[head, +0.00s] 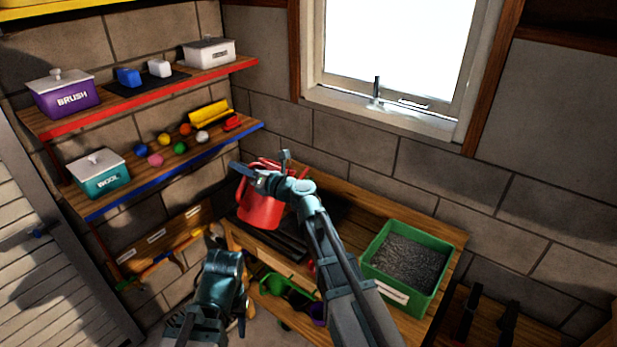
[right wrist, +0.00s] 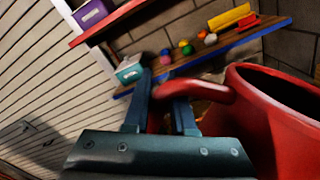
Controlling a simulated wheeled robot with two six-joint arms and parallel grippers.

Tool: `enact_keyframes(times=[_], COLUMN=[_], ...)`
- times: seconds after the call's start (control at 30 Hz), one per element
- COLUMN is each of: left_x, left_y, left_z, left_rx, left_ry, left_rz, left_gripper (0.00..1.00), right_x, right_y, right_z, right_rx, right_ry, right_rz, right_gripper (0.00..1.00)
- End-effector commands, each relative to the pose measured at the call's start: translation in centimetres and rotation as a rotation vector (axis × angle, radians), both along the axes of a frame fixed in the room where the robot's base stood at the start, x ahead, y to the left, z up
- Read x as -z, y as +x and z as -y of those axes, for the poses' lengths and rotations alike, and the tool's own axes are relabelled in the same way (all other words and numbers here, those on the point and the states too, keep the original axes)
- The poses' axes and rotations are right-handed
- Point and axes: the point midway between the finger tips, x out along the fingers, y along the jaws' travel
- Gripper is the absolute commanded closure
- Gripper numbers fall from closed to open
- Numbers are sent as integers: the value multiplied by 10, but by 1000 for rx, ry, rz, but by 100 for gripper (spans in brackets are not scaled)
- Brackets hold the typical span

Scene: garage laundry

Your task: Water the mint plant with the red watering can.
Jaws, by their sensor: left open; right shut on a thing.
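The red watering can (head: 261,208) hangs from my right gripper (head: 262,178) over the back left part of the wooden workbench. In the right wrist view, the fingers of that gripper (right wrist: 165,98) are shut on the can's red handle (right wrist: 205,92), and the can's round open body (right wrist: 285,115) fills the right side. My gripper and arm hide part of the can in the head view. I cannot tell whether its base touches anything. My left gripper (head: 222,266) is low, left of the bench, open and with nothing visible in it. I cannot make out a mint plant in either view.
A green tray of dark granules (head: 408,258) stands on the bench (head: 452,248) at the right. Wall shelves at left hold a purple BRUSH box (head: 66,98), a teal WOOL box (head: 97,175) and several coloured balls. Green bins (head: 280,287) sit below. A window (head: 395,45) is behind.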

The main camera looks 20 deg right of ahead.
Motion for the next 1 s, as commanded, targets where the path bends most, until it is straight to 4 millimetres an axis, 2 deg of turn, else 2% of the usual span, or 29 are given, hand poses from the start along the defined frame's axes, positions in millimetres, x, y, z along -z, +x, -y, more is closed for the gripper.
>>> enact_keyframes(times=[0.4,1.0], left_x=[-17,-16], left_y=[0,0], left_z=[0,0], left_rx=[0,0], left_ry=[0,0], left_rz=[0,0], left_gripper=[50,50], right_x=[-17,-17], right_y=[5,5], right_z=[7,7], right_rx=[1,1], right_ry=[44,48], right_rz=[-33,-36], right_gripper=[100,100])
